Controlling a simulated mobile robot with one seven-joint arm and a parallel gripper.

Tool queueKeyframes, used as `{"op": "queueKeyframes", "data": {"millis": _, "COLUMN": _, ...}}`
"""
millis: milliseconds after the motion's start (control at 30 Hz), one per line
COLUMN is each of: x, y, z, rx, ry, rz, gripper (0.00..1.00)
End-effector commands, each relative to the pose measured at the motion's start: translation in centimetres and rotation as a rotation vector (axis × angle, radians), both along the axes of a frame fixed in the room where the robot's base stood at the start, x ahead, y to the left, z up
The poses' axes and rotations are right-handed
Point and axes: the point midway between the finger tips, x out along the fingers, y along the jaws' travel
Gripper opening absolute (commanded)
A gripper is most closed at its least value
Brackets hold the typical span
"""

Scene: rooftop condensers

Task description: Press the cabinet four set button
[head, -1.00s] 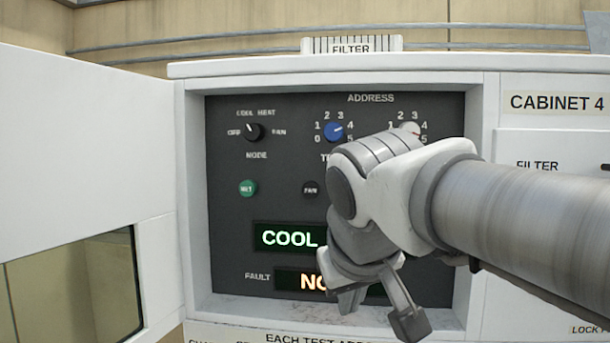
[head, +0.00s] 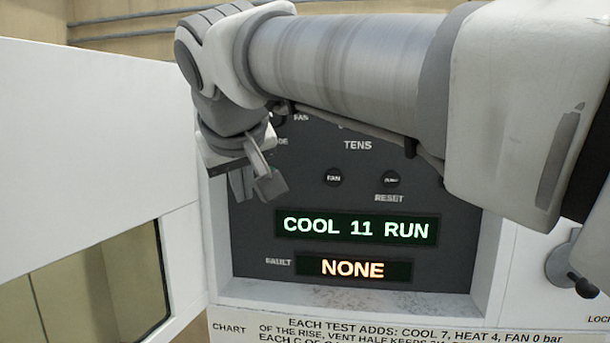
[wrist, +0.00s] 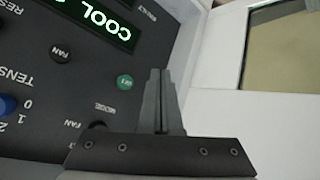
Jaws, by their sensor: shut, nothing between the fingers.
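The green set button (wrist: 124,82) shows on the dark control panel (wrist: 60,105) in the wrist view. In the head view my gripper and wrist hide it. My gripper (wrist: 160,73) is shut and empty, and in the wrist view its fingertips are just right of the button. The gap in depth is hard to tell. In the head view my gripper (head: 258,188) is in front of the panel's left side.
The fan button (head: 333,178) and reset button (head: 391,179) are close by. The mode knob (wrist: 97,127) is partly hidden by my gripper. The open white door (head: 100,130) stands left of the panel, near my gripper. My arm covers the panel's upper part.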

Motion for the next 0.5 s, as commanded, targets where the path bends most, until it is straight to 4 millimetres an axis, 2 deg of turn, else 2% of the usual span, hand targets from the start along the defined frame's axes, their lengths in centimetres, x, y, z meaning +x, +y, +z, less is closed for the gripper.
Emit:
{"op": "queueKeyframes", "data": {"millis": 233, "x": 1.1, "y": -0.2, "z": 0.1, "rx": -0.001, "ry": 0.001, "rz": -0.002, "gripper": 0.0}}
{"op": "queueKeyframes", "data": {"millis": 500, "x": 4.8, "y": -0.7, "z": 0.3, "rx": 0.0, "ry": 0.002, "rz": -0.003, "gripper": 0.0}}
